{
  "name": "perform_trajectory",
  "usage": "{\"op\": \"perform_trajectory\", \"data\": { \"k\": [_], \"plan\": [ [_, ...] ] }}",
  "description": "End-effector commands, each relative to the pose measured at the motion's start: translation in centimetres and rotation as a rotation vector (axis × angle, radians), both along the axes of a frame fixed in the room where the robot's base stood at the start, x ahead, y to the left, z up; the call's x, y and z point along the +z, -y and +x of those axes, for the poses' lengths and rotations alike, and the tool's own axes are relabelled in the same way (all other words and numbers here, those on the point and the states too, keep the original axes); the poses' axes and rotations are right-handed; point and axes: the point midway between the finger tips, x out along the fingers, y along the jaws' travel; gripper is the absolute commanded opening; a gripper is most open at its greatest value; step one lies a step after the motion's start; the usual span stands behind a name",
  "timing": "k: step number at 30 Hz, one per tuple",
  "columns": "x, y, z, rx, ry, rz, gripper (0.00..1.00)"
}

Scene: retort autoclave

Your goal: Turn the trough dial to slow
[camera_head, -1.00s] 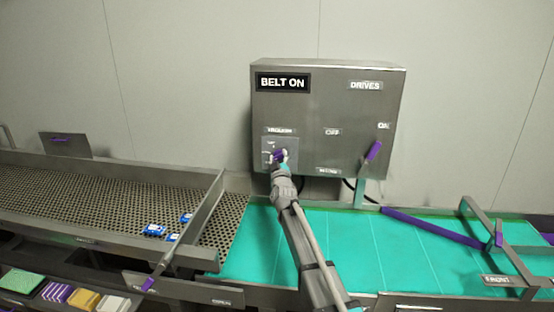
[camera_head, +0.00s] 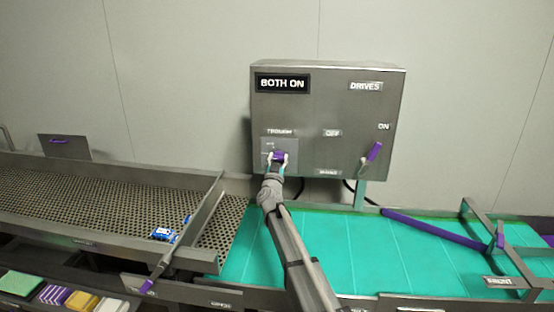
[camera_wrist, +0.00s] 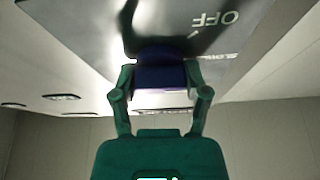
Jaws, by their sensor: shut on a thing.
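The trough dial (camera_head: 279,156) is a purple knob on a small plate at the lower left of the grey drives box (camera_head: 345,105), under a label that appears to read trough. My gripper (camera_head: 278,163) is shut on the dial, with a finger on each side of it. In the wrist view the dial (camera_wrist: 161,76) sits between the two green fingers (camera_wrist: 161,92), with OFF lettering beyond it. The box's display (camera_head: 282,83) reads BOTH ON. My gripper hides most of the dial plate's markings, so I cannot read the dial's setting.
A purple lever (camera_head: 374,151) stands at the box's right, below ON. A green belt (camera_head: 385,255) runs below the box. A perforated trough (camera_head: 90,195) lies at left with blue-and-white items (camera_head: 164,234) near its end gate. Coloured blocks (camera_head: 55,294) lie at lower left.

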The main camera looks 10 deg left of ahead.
Motion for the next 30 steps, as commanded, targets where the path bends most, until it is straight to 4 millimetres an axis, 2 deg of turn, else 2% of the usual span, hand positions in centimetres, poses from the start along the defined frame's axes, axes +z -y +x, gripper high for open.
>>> {"op": "perform_trajectory", "data": {
  "k": [12,13,18,30],
  "plan": [
    [-0.14,0.05,-0.15,0.002,-0.002,0.011,0.12],
    [-0.14,0.05,-0.15,0.002,-0.002,0.011,0.65],
    [-0.1,0.03,-0.11,0.001,-0.002,0.01,0.94],
    [-0.04,-0.01,-0.05,0.0,-0.001,0.009,0.94]
  ]
}}
